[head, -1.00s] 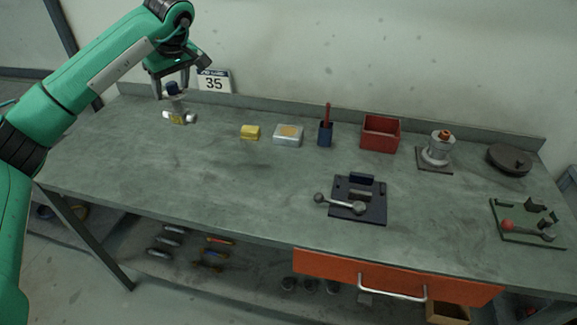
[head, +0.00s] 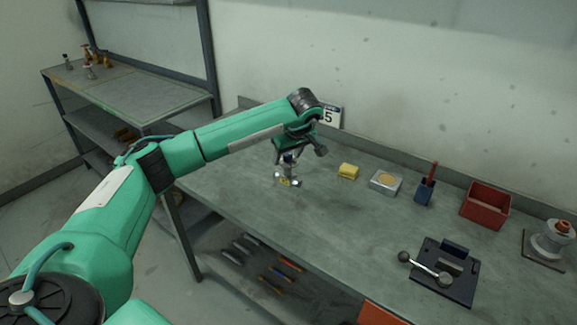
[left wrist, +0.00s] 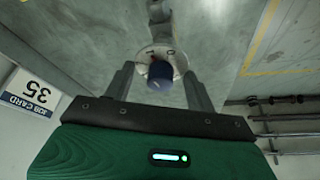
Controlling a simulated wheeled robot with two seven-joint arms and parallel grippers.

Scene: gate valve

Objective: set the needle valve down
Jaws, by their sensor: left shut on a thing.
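The needle valve (head: 288,181) is a small silver body with a yellow mark and a dark stem, in the head view near the left end of the workbench (head: 245,215). My left gripper (head: 288,157) is above it, pointing down and shut on its upper part. In the left wrist view the valve's dark blue knob (left wrist: 160,75) lies between the two fingers, with the silver body beyond it. The valve looks upright and close to the bench top; I cannot tell whether it touches. My right gripper is not in view.
A yellow block (head: 348,171), a silver box (head: 386,182), a dark blue holder (head: 424,193) and a red bin (head: 486,205) line the back. A black fixture with a lever (head: 445,275) is at the right. A shelf unit (head: 140,93) stands at the left. The bench middle is clear.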

